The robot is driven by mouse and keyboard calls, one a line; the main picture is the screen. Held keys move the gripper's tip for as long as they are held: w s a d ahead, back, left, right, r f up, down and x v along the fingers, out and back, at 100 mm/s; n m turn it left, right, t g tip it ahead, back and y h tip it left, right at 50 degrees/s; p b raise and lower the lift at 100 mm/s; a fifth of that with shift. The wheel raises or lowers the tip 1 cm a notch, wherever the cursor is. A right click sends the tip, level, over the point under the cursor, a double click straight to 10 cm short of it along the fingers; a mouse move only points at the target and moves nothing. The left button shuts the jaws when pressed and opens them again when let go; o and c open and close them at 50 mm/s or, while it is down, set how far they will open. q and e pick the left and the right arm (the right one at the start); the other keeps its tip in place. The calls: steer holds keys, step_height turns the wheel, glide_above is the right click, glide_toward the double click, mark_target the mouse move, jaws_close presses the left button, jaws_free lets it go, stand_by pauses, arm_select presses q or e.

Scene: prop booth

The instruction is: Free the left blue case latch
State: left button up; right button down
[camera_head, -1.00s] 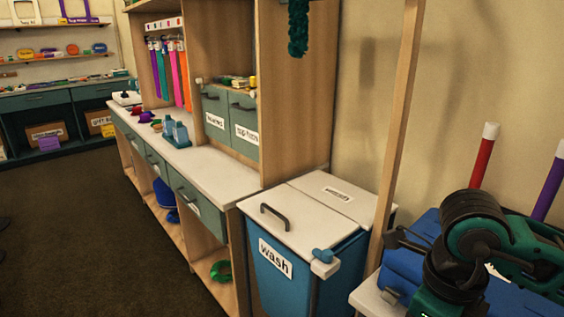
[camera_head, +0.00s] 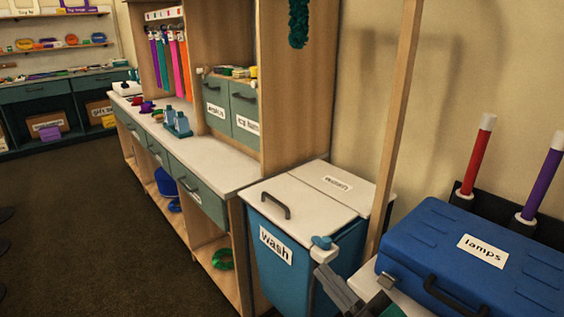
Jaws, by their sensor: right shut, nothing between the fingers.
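The blue case (camera_head: 430,230), labelled "lamps", lies with its lid down on a pale surface at the lower right. Its left latch (camera_head: 387,281) is a small grey metal piece on the front face near the left corner. I cannot tell whether it is fastened. My left gripper is not in view.
The case's dark handle (camera_head: 455,296) is right of the latch. A red tube (camera_head: 478,160) and a purple tube (camera_head: 543,185) stand behind the case. A blue "wash" bin (camera_head: 285,262) and a wooden post (camera_head: 398,130) are to the left.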

steer(key=s+d+f+m+g+h, duration=0.2)
steer(key=s+d+f+m+h, duration=0.1)
steer(key=f, duration=0.5)
steer(key=s+d+f+m+g+h, duration=0.2)
steer(key=s+d+f+m+h, duration=0.1)
steer(key=f, duration=0.5)
steer(key=s+d+f+m+g+h, duration=0.1)
steer(key=s+d+f+m+h, duration=0.3)
steer(key=f, duration=0.5)
steer(key=m+h, duration=0.2)
steer(key=m, duration=0.1)
steer(key=shift+d+g, duration=0.15)
steer(key=shift+g, duration=0.25)
steer(key=shift+w+f, duration=0.1)
